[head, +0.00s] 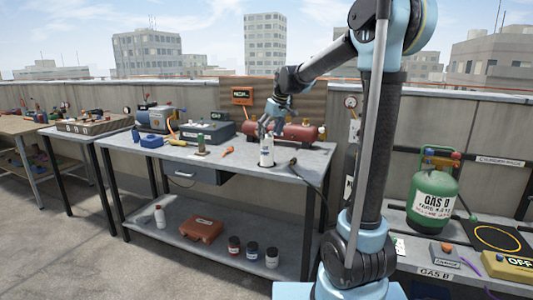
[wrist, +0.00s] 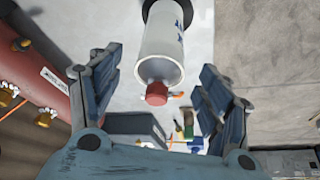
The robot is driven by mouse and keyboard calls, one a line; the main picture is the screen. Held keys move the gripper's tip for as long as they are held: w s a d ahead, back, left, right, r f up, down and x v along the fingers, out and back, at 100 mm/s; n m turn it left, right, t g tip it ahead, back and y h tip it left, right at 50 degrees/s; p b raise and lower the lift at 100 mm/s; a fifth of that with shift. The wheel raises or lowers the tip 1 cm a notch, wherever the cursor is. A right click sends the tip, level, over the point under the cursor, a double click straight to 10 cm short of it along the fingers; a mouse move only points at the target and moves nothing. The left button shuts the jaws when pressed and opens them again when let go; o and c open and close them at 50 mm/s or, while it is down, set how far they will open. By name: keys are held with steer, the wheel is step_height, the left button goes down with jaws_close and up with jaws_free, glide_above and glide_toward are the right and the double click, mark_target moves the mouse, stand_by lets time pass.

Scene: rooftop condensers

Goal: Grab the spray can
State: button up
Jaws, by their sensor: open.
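The spray can, a white cylinder (head: 266,153), stands upright near the front right of the grey workbench top (head: 310,158). In the wrist view the white can (wrist: 163,48) shows its red nozzle end (wrist: 157,93) toward me, with a dark part at its far end. My gripper (head: 266,128) is just above the can in the head view. In the wrist view my gripper (wrist: 160,68) is open, with one finger on each side of the can and visible gaps between. The can's contact with the bench is not clear in the wrist view.
A red tank (head: 297,134) lies just behind the can. A dark tool (head: 293,162) lies right of it, and an orange-handled tool (head: 228,151) left. The green gas cylinder (head: 432,200) stands on the right bench. The bench front between the tools is mostly clear.

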mark_target(267, 149)
steer(key=shift+x, duration=2.85)
steer(key=shift+d, duration=0.1)
steer(key=c, duration=1.5)
steer(key=shift+c, duration=0.2)
steer(key=shift+r, duration=0.15)
